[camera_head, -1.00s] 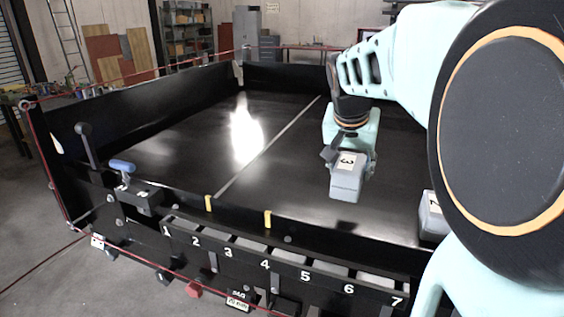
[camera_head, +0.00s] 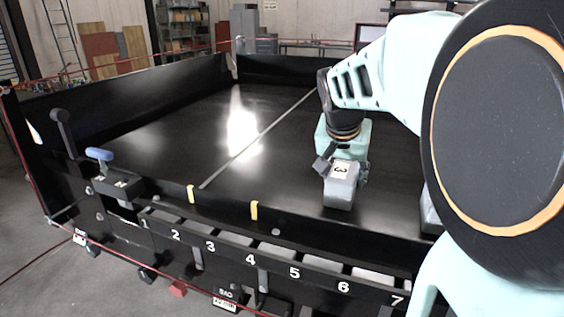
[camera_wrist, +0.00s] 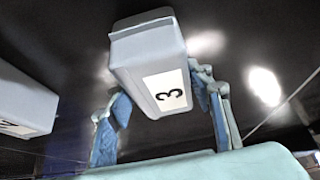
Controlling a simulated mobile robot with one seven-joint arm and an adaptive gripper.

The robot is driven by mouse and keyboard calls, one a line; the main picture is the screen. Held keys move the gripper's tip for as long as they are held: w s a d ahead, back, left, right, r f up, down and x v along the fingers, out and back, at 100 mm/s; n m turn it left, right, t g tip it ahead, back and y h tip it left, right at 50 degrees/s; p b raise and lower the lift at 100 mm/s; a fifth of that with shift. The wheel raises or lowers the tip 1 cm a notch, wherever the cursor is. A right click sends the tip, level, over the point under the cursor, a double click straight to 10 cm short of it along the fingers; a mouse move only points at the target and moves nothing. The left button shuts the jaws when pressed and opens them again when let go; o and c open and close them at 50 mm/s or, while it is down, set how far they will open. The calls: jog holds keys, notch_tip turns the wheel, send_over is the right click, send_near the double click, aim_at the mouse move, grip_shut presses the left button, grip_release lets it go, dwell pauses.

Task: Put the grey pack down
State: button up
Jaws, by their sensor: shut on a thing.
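The grey pack (camera_head: 340,186) has a white label with the number 3. My gripper (camera_head: 337,160) is shut on it over the black bed, right of the light dividing line. The pack is close to the bed surface; I cannot tell whether it touches. In the wrist view the pack (camera_wrist: 152,62) sits between the blue-padded fingers of my gripper (camera_wrist: 165,102). A second grey pack (camera_wrist: 22,103) lies at the left of the wrist view; in the head view its edge (camera_head: 430,212) shows, mostly hidden by my arm.
The black bed (camera_head: 170,140) has raised walls, and its left side is clear. Numbered slots (camera_head: 245,250) line the front edge, with two yellow marks (camera_head: 254,210) above. A blue-handled lever (camera_head: 99,155) stands at the front left corner.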

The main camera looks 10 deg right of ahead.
jog(key=shift+f, duration=0.1)
jog(key=o, duration=1.7)
